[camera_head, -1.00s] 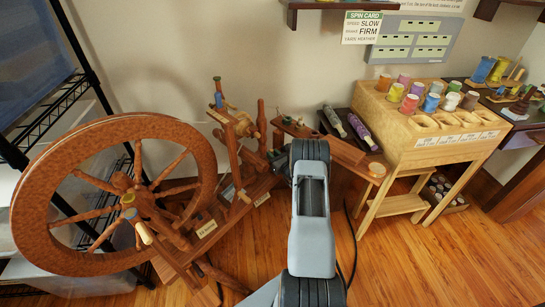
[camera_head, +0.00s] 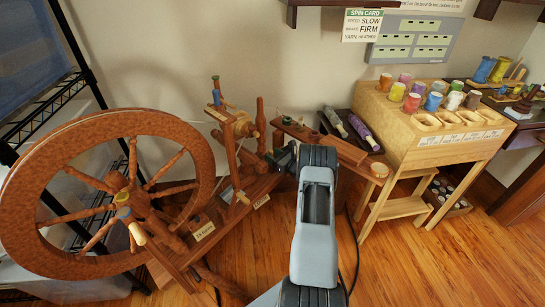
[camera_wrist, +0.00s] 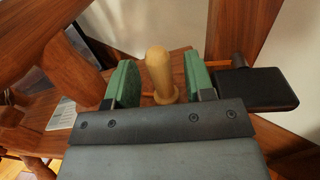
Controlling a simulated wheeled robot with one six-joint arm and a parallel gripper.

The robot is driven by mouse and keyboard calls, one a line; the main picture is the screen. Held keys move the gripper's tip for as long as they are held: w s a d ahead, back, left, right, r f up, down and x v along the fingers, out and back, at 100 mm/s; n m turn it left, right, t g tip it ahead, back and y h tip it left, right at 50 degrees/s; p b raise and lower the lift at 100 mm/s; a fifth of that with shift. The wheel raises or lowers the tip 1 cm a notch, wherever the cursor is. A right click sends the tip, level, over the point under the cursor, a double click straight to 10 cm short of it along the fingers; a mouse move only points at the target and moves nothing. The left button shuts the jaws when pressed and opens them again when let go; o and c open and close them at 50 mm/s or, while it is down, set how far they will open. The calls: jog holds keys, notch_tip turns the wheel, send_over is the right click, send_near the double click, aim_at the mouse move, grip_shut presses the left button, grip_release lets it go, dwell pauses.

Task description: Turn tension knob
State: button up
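The spinning wheel (camera_head: 24,215) stands at left in the head view, with a large brown rim and spokes. A pale wooden knob (camera_wrist: 158,68), seemingly the tension knob, stands out in the middle of the wrist view. My gripper (camera_wrist: 159,84) has green fingers, one on each side of this knob, with narrow gaps showing, so it looks open. In the head view my gripper (camera_head: 284,158) is at the right end of the wheel's base; my forearm hides part of that area and the knob cannot be made out there.
A light wooden stand (camera_head: 440,148) with coloured spools is at right. A dark shelf (camera_head: 340,115) with two wrapped rolls sits behind my arm. A spin card (camera_head: 362,25) on the wall reads slow and firm. Black wire shelving (camera_head: 55,100) is at far left.

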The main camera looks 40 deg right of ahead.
jog(key=p+v, duration=0.3)
jog(key=v, duration=1.1)
jog(key=shift+w+f, duration=0.1)
